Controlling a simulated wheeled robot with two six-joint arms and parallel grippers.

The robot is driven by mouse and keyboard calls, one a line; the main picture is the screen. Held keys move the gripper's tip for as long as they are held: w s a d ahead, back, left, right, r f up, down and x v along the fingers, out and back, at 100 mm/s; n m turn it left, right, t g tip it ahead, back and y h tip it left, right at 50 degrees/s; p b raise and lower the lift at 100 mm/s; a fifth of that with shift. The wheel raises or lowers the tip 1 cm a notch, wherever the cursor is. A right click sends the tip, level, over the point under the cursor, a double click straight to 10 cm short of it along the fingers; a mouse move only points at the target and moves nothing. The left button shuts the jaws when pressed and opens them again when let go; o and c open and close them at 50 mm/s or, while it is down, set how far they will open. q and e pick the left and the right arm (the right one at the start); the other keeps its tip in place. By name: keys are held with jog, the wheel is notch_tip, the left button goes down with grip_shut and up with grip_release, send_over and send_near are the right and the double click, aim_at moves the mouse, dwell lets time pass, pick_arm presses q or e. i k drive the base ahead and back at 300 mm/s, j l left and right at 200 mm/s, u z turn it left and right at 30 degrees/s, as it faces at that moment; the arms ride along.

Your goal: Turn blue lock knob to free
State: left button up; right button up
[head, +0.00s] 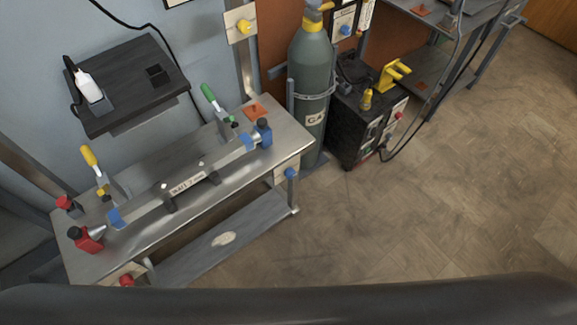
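A blue knob (290,173) sits at the right front corner of the metal bench (262,178), beside a pale plate below the top. Its turned position is too small to read. Another blue knob (345,30) is on a pale plate at the top, right of the gas cylinder. I cannot tell from the picture which one is the lock knob. A blue clamp block (265,131) with a dark top stands at the bench's right end. Neither gripper is in view.
A long bar fixture (188,184) lies along the bench, with a red block (86,238) at its left end and green and yellow toggle handles behind. A grey-green cylinder (312,85) and a black machine (365,125) stand to the right. The floor (430,220) in front is clear.

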aim_at(290, 172)
jog(key=u, duration=0.35)
jog(key=i+l+u, duration=0.1)
jog(key=l+u, duration=0.35)
jog(key=l, duration=0.4)
jog(key=l+u, duration=0.45)
jog(key=l, duration=0.35)
